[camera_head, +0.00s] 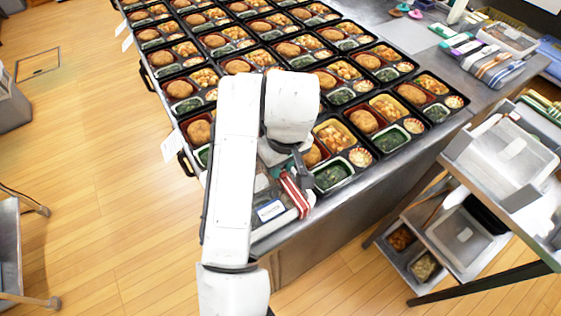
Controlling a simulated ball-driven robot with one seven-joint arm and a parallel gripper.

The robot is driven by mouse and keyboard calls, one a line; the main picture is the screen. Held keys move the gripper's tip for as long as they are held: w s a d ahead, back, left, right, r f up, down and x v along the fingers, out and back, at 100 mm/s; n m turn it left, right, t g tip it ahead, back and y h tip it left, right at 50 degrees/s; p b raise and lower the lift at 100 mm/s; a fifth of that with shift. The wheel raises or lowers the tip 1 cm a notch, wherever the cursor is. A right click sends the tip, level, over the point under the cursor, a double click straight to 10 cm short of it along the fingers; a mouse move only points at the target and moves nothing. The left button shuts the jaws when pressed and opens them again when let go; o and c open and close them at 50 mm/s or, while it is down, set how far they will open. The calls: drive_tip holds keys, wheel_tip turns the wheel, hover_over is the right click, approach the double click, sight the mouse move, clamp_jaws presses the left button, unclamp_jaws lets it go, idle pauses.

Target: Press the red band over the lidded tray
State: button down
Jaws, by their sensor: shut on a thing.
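The lidded tray (262,229) lies at the near edge of the counter, below the rows of open bentos, with a blue-and-white label on its lid. My white arm hides its left part. The red band (295,196) shows as a red strip with a pale edge at the tray's right side. My dark gripper (297,176) points down there and is shut on the red band. The fingertips are small and partly hidden, and I cannot tell how far the band sits around the tray.
Open bento trays (333,176) fill the counter behind and to the right of the lidded tray. Wrapped packs and bins (497,68) stand at the back right. A metal rack (447,170) with containers stands at the right. The wooden floor (105,190) at the left is mostly clear.

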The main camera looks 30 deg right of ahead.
drive_tip(key=shift+c, duration=2)
unclamp_jaws()
drive_tip(key=shift+r+p, duration=3.6)
drive_tip(key=shift+r, duration=0.4)
